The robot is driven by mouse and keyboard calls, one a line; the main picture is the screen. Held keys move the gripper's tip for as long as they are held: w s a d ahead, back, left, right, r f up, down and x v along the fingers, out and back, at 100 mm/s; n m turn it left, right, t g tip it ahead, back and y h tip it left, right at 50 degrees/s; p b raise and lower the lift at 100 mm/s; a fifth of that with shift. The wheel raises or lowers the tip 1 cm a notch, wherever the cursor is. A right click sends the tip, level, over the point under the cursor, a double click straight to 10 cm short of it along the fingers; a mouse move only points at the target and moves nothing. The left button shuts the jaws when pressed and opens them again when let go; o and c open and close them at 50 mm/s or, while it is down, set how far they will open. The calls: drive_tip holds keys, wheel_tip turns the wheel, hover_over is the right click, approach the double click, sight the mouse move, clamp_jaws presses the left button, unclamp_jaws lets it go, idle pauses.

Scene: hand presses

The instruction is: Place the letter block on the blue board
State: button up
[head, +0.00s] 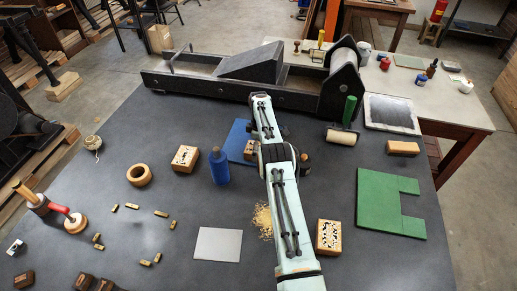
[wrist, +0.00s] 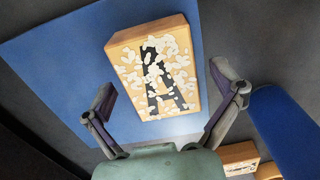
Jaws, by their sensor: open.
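A tan block (wrist: 155,70) with a black letter A, scattered with white flecks, lies face up over the blue board (wrist: 60,70) in the wrist view. It appears to rest on the board. In the head view the board (head: 236,140) is partly hidden by my arm, and part of the block (head: 249,150) shows beside my gripper. My gripper (wrist: 165,95) is open, its fingers apart on either side of the block's near part; I see no clear contact. The fingertips are hidden in the head view.
A blue bottle (head: 219,168) stands close left of the board. Other patterned blocks lie on the table at left (head: 185,158) and right (head: 328,236). A green board (head: 385,203) lies at right and a black press (head: 250,85) stands behind. A grey plate (head: 218,244) lies in front.

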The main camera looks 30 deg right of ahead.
drive_tip(key=s+a+r+m, duration=0.1)
drive_tip(key=a+r, duration=0.2)
drive_tip(key=r, duration=0.7)
drive_tip(key=s+a+r, duration=0.1)
drive_tip(key=a+r, duration=0.2)
drive_tip(key=r, duration=0.7)
drive_tip(key=s+a+r+m, duration=0.3)
drive_tip(key=s+a+r, duration=0.5)
drive_tip(key=s+a, duration=0.25)
drive_tip(key=s+a+f+m, duration=0.2)
drive_tip(key=s+a, duration=0.2)
drive_tip(key=s, duration=0.8)
drive_tip(key=s+a+f+m, duration=0.1)
drive_tip(key=s+a+f, duration=0.2)
drive_tip(key=s, duration=1)
drive_tip(key=shift+s+a+m+y, duration=0.2)
drive_tip(key=shift+a+m+y, duration=0.2)
drive_tip(key=shift+a, duration=0.15)
drive_tip(key=shift+f, duration=0.1)
drive_tip(key=shift+o, duration=0.6)
